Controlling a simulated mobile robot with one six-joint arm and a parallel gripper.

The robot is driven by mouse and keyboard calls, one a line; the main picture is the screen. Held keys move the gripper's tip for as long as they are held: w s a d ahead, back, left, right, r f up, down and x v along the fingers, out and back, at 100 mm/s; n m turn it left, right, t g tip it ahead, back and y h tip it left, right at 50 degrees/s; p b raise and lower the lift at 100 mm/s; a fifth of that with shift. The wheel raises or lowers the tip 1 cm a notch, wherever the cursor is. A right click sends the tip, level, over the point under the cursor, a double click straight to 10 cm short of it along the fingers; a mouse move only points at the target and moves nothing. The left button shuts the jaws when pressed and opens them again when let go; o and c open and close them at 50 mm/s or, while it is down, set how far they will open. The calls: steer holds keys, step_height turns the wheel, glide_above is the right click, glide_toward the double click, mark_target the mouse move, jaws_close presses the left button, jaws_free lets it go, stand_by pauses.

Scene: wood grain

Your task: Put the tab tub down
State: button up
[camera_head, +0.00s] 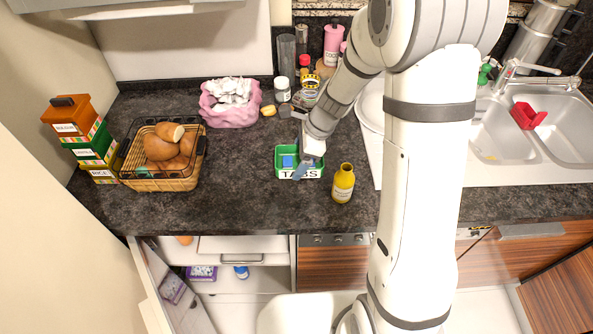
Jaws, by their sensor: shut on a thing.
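The tab tub (299,174) is a green open tub with a white label reading TABS and blue tabs inside. It is at the middle of the dark countertop (240,195), near the front edge. I cannot tell whether its base touches the counter. My gripper (304,165) comes down from above right and is shut on the tub. The arm hides part of the tub's right side, and the fingertips are small and partly hidden.
A yellow bottle (343,183) stands close to the tub's right. A bread basket (160,178) and stacked canisters (92,145) are at left. A pink bowl (229,113) and several jars (282,90) are behind. The counter between basket and tub is clear. A sink (497,135) is at right.

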mark_target(294, 182)
steer(key=shift+f, duration=3.4)
steer(key=shift+f, duration=0.1)
steer(key=shift+f, duration=0.15)
steer(key=o, duration=1)
